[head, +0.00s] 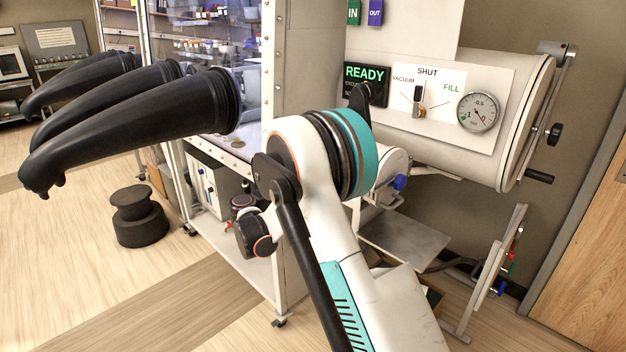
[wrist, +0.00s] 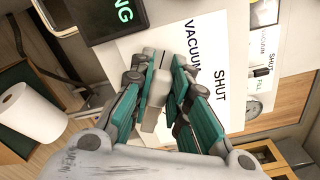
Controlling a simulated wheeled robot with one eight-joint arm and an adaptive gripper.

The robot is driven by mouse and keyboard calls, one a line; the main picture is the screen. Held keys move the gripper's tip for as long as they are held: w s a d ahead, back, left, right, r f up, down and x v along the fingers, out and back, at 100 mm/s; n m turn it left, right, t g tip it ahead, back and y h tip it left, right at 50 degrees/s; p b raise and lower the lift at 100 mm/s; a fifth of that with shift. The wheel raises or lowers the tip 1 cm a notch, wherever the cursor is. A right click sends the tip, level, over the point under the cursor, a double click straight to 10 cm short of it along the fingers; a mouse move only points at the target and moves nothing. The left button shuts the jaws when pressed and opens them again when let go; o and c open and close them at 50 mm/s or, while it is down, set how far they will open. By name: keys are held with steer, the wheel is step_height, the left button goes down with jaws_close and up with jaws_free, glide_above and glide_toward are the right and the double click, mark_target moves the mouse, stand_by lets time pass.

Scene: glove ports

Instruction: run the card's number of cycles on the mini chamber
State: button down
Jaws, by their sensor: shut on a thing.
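In the wrist view my gripper (wrist: 163,82) is shut on a grey valve handle (wrist: 155,102), in front of a white plate (wrist: 228,62) lettered VACUUM and SHUT. Which mark the handle points at cannot be told. A dark display (wrist: 102,18) beside the plate shows green letters ending in NG; the rest is cut off. In the head view my arm hides the gripper and this plate. The small white chamber (head: 393,160), with a blue knob (head: 400,183), shows partly behind my arm. No readable card with a cycle number is in view.
The large chamber (head: 525,120) at the right has a READY display (head: 366,84), a VACUUM/SHUT/FILL plate (head: 428,80) and a gauge (head: 477,112). Black gloves (head: 130,125) stick out at the left. A black stool (head: 138,215) stands on the floor, with clear floor around it.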

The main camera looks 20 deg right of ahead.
steer(key=c, duration=1.5)
jaws_free()
steer(key=shift+f, duration=0.1)
steer(key=shift+a, duration=0.15)
steer(key=v, duration=1.1)
steer(key=shift+s+a, duration=0.1)
steer(key=shift+a, duration=0.3)
